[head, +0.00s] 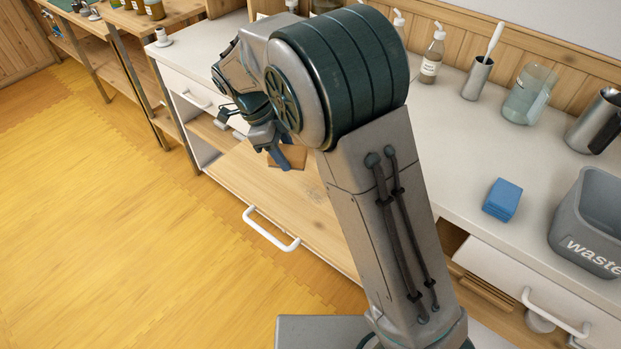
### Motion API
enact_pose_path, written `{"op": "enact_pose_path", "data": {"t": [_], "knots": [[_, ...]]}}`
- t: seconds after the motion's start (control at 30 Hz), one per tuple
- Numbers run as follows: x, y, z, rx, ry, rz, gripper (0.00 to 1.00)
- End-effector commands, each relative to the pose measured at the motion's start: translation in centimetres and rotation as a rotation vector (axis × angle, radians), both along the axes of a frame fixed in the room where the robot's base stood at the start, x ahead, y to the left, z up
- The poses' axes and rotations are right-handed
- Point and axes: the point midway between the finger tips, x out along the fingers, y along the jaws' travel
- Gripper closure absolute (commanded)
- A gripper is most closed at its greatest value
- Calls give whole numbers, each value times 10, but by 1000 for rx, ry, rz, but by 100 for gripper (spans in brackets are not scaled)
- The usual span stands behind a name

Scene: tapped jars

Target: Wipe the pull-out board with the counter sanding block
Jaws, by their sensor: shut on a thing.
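The pull-out board (240,182) is a pale wooden board drawn out below the counter, with a white bar handle (270,229) at its front. My gripper (280,155) is over the board's back part, shut on an orange-brown block (292,158), which looks like the sanding block. The arm and fingers partly hide the block. I cannot tell whether it touches the board. Faint grey marks (313,195) show on the board to the right of the block, near my arm.
A blue folded cloth or pad (502,200) lies on the white counter (450,165), left of a grey waste bin (590,225). A pump bottle (432,58), metal cup (478,78), glass jar (529,95) and metal jug (596,122) stand along the back. The yellow floor (110,230) is clear.

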Motion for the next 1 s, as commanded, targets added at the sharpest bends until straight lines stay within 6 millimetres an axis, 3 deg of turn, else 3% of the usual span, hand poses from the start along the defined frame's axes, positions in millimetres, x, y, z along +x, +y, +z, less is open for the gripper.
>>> {"op": "enact_pose_path", "data": {"t": [0.4, 1.0], "knots": [[-33, -52, 4, -1, 2, -2, 73], [-36, -56, -1, 1, -1, 0, 73]]}}
